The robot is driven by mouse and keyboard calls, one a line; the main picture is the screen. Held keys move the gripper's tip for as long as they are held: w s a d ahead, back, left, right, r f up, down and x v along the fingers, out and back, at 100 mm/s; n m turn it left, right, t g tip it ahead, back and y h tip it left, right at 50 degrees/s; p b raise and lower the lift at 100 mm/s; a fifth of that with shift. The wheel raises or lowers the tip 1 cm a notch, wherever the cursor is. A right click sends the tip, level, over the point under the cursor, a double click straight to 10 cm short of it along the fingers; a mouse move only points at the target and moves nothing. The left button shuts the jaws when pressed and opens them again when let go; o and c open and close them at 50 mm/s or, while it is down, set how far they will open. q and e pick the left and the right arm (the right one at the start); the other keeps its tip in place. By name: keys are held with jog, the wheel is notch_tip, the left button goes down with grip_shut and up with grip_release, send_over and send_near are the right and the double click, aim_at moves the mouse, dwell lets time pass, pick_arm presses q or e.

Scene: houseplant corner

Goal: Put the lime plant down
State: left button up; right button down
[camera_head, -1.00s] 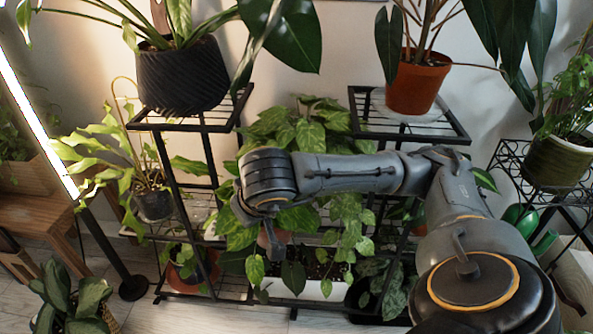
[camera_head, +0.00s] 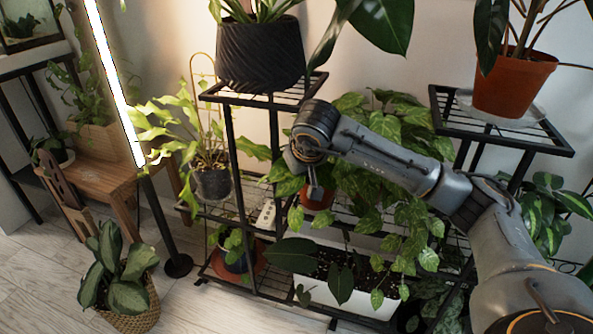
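The lime plant (camera_head: 400,123) is a trailing plant with light green leaves at the middle of the black plant stand. Its small orange-brown pot (camera_head: 321,201) shows only in part, behind leaves and my gripper. My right gripper (camera_head: 315,188) reaches down over the near left side of this pot, with one finger in front of its wall. It appears shut on the pot; the far finger is hidden. I cannot tell whether the pot's base touches the middle shelf (camera_head: 263,190). My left gripper is out of view.
A black ribbed pot (camera_head: 260,52) and a terracotta pot (camera_head: 513,82) stand on the top shelves. A white planter (camera_head: 345,296) is below, and a dark pot (camera_head: 213,183) is left. A basket plant (camera_head: 128,308) and lit pole (camera_head: 112,80) stand farther left.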

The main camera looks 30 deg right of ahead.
jog(key=w+b, duration=0.1)
jog(key=w, duration=0.1)
jog(key=w+d+b, duration=0.1)
jog(key=w, duration=0.1)
jog(key=shift+d+f, duration=0.2)
jog(key=shift+f, duration=0.1)
jog(key=c, duration=1.5)
grip_release()
jog(key=shift+f, duration=0.1)
